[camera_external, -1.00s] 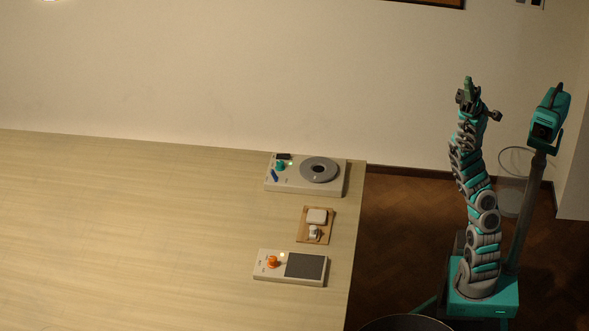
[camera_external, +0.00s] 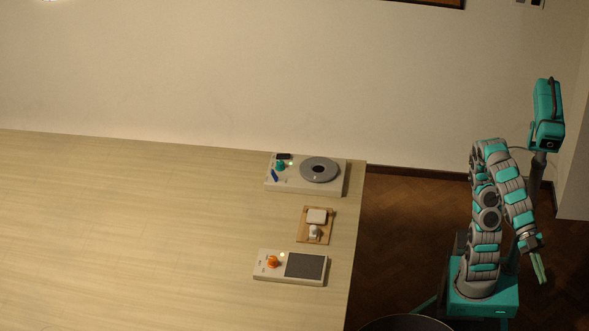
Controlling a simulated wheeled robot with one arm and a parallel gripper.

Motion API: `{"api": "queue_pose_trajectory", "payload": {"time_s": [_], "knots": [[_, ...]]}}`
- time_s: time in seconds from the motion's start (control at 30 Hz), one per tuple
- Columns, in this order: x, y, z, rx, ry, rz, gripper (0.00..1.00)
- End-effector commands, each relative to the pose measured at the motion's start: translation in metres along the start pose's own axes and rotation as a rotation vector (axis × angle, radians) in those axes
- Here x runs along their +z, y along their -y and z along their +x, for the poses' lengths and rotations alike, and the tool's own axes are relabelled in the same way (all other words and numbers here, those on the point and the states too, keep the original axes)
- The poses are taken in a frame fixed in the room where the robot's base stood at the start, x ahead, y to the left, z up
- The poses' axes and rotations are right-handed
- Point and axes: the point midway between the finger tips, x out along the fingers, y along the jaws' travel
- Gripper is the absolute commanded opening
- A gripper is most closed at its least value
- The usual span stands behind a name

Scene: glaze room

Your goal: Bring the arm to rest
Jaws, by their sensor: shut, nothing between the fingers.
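My arm rises from its teal base, bends over at the top and folds back down on its right side. My gripper (camera_external: 541,272) hangs at the end of it, pointing down, to the right of the arm's lower links and clear of the table. Its two green fingers are together with nothing between them. It touches nothing that I can see.
The wooden table (camera_external: 150,230) fills the left. Near its right edge are a device with a grey disc (camera_external: 319,170), a small wooden board (camera_external: 304,238) with white items, and a device with a dark panel (camera_external: 306,265). A dark round rim (camera_external: 405,321) shows at the bottom.

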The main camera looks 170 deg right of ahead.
Motion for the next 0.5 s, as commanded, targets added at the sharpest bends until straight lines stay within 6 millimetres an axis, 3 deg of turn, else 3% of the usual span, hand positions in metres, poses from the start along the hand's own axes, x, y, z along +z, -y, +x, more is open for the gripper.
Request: {"api": "queue_pose_trajectory", "payload": {"time_s": [0.1, 0.23, 0.37, 0.5], "knots": [[0.074, -0.036, 0.015, 0.097, 0.192, -0.021, 0.00], [0.155, -0.076, 0.015, 0.197, 0.407, -0.032, 0.00], [0.234, -0.115, -0.004, 0.297, 0.626, -0.029, 0.00], [0.308, -0.147, -0.039, 0.388, 0.852, -0.007, 0.00]]}}
